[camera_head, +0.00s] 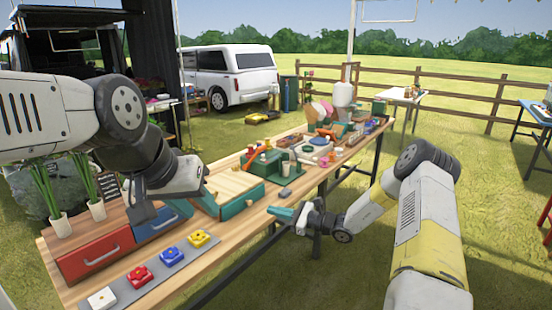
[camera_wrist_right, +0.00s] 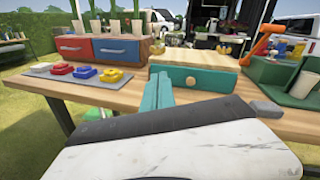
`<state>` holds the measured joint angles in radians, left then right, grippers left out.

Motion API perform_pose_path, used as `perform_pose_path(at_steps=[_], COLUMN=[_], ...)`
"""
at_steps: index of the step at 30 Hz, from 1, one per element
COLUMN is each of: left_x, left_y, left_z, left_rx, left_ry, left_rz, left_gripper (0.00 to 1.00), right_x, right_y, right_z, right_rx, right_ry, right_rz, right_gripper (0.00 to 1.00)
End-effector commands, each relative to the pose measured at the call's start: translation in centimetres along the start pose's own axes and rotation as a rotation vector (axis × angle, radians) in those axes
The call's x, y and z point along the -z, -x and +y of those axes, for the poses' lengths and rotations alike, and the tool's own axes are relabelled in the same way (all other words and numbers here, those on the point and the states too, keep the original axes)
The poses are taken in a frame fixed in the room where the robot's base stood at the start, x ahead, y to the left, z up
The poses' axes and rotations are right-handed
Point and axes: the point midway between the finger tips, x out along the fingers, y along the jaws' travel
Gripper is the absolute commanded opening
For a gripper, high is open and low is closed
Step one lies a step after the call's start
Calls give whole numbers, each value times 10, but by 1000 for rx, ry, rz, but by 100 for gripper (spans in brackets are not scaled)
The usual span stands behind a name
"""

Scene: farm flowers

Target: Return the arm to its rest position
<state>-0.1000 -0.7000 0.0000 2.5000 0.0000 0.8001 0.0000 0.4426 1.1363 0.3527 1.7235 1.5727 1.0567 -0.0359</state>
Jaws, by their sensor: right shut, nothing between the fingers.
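My right arm comes in from the lower right in the head view. Its gripper (camera_head: 283,213) has teal fingers and is shut and empty, beside the table's (camera_head: 255,223) front edge. In the right wrist view the shut fingers (camera_wrist_right: 157,92) show in front of the teal box with a wooden lid (camera_wrist_right: 190,77). They hold nothing. My left arm reaches in from the left. Its gripper (camera_head: 180,207) is over the table near the blue drawer (camera_head: 155,226), with the fingers partly hidden by the wrist, so I cannot tell whether they are apart.
A red drawer (camera_head: 95,254) sits beside the blue one. White, red, blue and yellow flower-shaped pieces lie on a grey strip (camera_head: 155,270) at the front. A grey block (camera_head: 286,193) lies near the edge. Tools and pots crowd the far end. Grass is open right of the table.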

Motion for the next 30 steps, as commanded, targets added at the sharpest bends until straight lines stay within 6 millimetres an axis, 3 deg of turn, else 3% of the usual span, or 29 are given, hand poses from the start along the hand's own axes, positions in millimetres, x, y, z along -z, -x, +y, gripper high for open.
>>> perform_pose_path(at_steps=[1,3,8,12,21,30], left_x=[0,0,0,0,0,0], left_y=[0,0,0,0,0,0], left_z=[0,0,0,0,0,0], left_rx=[0,0,0,0,0,0], left_ry=[0,0,0,0,0,0], left_rz=[0,0,0,0,0,0], left_gripper=[36,36,36,36,36,36], right_x=[-29,-60,-121,-166,-241,-295], right_y=[0,3,21,47,125,216], right_z=[6,20,53,82,132,168], right_rx=[-75,-176,-389,-553,-830,-1001], right_ry=[84,191,434,645,1092,1520], right_rz=[18,50,130,211,414,646], right_gripper=[0,0,0,0,0,0])
